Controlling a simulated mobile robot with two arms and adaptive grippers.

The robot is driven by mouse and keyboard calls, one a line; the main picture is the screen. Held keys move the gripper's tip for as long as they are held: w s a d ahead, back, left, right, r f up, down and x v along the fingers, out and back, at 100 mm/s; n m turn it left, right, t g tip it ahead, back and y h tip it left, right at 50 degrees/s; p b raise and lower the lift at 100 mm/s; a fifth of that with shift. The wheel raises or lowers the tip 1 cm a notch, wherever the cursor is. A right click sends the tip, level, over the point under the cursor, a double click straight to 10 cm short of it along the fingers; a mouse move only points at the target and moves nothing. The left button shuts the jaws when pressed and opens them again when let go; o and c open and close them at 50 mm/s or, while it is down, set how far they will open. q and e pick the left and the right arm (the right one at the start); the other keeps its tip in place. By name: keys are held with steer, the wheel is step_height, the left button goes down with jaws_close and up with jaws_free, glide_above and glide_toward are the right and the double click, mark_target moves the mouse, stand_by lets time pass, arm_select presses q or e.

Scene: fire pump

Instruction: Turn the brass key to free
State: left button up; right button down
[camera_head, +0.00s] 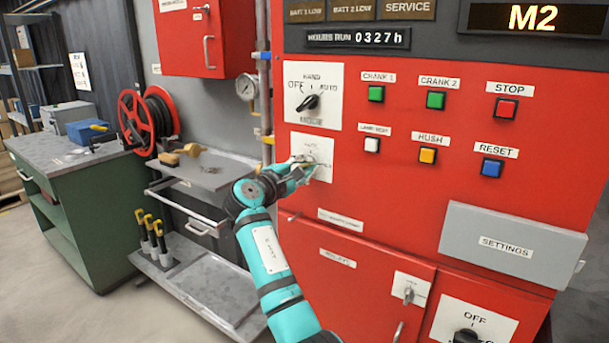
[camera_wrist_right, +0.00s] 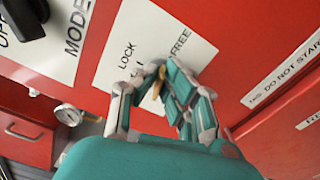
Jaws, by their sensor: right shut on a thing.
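The brass key (camera_wrist_right: 158,84) sits in its white plate (camera_wrist_right: 178,38), which is marked LOCK and FREE in the right wrist view. Only a small part of the key shows between my fingers. My right gripper (camera_wrist_right: 155,88) is shut on the key, with fingers on both sides of it. In the head view my right gripper (camera_head: 304,171) is at the same plate (camera_head: 312,147) on the red panel, below the mode switch, and hides the key. The key's exact angle is hard to tell. My left gripper is not in view.
The mode switch (camera_head: 308,102) is just above the plate. Push buttons, such as the white one (camera_head: 372,145), sit to the right. A grey settings box (camera_head: 511,246) sticks out lower right. A pressure gauge (camera_head: 247,87) and a red hose reel (camera_head: 148,118) stand to the left.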

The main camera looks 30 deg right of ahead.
steer(key=shift+f+m+b, duration=0.15)
steer(key=shift+m+b, duration=0.85)
steer(key=shift+m, duration=0.4)
steer(key=c, duration=1.5)
jaws_free()
steer(key=v, duration=1.2)
steer(key=shift+w, duration=0.1)
